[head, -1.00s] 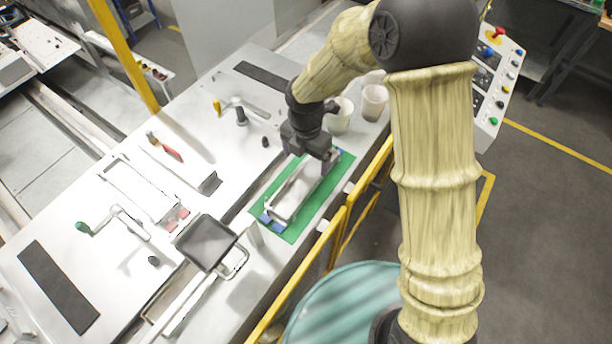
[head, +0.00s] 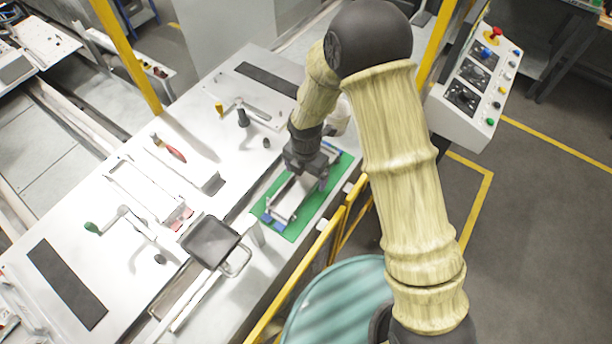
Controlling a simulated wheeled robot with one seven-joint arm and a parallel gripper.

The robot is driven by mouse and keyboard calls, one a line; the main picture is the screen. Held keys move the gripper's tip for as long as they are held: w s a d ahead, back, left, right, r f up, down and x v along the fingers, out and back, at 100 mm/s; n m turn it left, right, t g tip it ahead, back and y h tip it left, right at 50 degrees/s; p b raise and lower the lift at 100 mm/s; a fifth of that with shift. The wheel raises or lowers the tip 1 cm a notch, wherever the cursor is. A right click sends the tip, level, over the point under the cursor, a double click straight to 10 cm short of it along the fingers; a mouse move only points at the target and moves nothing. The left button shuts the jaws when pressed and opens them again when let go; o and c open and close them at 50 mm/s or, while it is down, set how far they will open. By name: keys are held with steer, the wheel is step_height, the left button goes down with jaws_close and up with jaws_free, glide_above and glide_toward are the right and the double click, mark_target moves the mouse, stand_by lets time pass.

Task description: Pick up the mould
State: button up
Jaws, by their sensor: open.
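The mould, as far as I can tell, is the long pale frame (head: 285,204) with blue end pieces, lying on the green mat (head: 294,233) near the table's front edge. My gripper (head: 318,180) is open and points down over the far half of this frame. My gripper hides part of that far half. Whether the fingers touch the frame cannot be told. A similar pale frame with red end pieces (head: 143,189) lies on the table further left.
A dark square pan (head: 211,242) with a metal handle stands left of the mat. A yellow railing (head: 325,243) runs along the table's front edge. A green-handled crank (head: 122,221) and a red-handled tool (head: 170,148) lie further left. A control panel (head: 481,85) stands at right.

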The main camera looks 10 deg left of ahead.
mark_target(306, 179)
steer(key=shift+f, duration=0.1)
stand_by(0.4)
steer(key=shift+w, duration=0.1)
steer(key=c, duration=1.8)
steer(key=shift+o, duration=0.2)
step_height(306, 179, up, 10)
steer(key=b, duration=0.3)
